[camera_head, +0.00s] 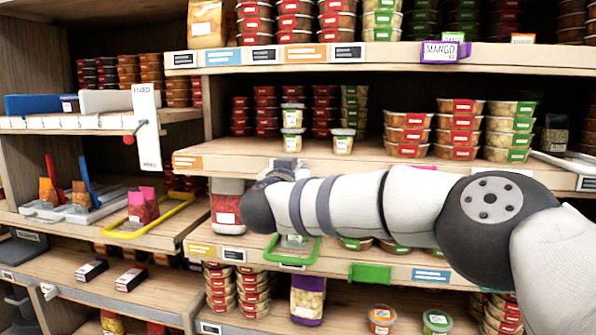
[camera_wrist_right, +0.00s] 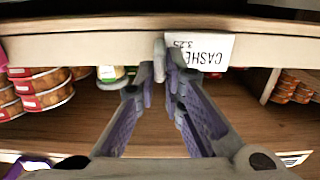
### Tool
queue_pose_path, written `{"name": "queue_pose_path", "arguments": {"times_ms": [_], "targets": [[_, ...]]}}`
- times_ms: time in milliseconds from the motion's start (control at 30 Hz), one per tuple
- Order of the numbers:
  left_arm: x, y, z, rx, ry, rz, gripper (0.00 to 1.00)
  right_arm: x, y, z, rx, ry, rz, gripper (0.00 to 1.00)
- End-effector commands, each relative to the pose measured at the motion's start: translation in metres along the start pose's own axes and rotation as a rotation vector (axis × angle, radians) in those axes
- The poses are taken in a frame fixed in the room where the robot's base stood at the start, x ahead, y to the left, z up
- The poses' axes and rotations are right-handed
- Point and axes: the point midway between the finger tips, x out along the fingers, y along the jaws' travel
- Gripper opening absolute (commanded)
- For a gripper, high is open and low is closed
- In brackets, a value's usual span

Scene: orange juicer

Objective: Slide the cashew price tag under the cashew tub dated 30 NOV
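The cashew price tag (camera_wrist_right: 208,50) is a white card at the shelf's front edge. It reads "CASHE" and "3.25" upside down in the right wrist view, its left end hidden behind my fingertips. My right gripper (camera_wrist_right: 165,62) has its fingertips close together at that end; whether they pinch it is unclear. In the head view this gripper (camera_head: 272,178) is at the middle shelf's front edge, mostly hidden by my wrist and arm. Small pale tubs, probably cashew, stand on that shelf: a stack of two (camera_head: 292,128) and a single tub (camera_head: 343,141). Their dates are unreadable. My left gripper is out of view.
Stacks of red- and green-labelled tubs (camera_head: 459,130) stand on the right of the middle shelf (camera_head: 235,152). A purple MANGO tag (camera_head: 440,52) hangs on the shelf above. A large red-filled jar (camera_head: 227,205) stands below. Bare wood lies around the pale tubs.

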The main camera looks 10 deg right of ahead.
Motion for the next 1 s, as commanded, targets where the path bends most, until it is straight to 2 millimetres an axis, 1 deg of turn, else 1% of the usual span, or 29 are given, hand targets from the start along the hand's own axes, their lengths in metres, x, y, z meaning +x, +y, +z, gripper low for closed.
{"name": "queue_pose_path", "arguments": {"times_ms": [33, 67, 333, 433, 467, 567, 700, 800, 900, 1000], "targets": [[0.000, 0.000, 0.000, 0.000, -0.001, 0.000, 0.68, 0.000, -0.001, 0.002, -0.001, -0.003, -0.001, 0.24], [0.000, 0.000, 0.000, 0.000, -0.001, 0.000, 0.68, 0.000, -0.001, 0.002, -0.001, -0.003, -0.001, 0.28], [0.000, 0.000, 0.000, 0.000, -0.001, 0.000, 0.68, 0.000, 0.000, 0.000, 0.000, 0.001, 0.001, 0.28], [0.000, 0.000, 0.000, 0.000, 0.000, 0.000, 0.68, -0.007, -0.001, -0.001, 0.000, 0.002, -0.002, 0.28], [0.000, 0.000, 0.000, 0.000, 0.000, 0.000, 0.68, -0.011, -0.001, -0.001, 0.000, 0.001, -0.002, 0.28], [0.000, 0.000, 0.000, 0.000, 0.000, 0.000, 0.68, -0.033, -0.001, -0.001, -0.003, 0.002, -0.005, 0.28], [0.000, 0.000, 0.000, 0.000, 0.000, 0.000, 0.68, -0.072, -0.001, -0.001, -0.004, 0.003, -0.004, 0.28], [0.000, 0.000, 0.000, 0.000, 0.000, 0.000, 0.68, -0.095, -0.001, 0.000, -0.002, 0.002, -0.004, 0.28], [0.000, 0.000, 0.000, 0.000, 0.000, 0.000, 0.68, -0.111, -0.001, 0.000, -0.001, 0.001, -0.003, 0.28], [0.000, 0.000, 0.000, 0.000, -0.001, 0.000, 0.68, -0.119, 0.000, 0.000, 0.000, 0.000, -0.001, 0.28]]}}
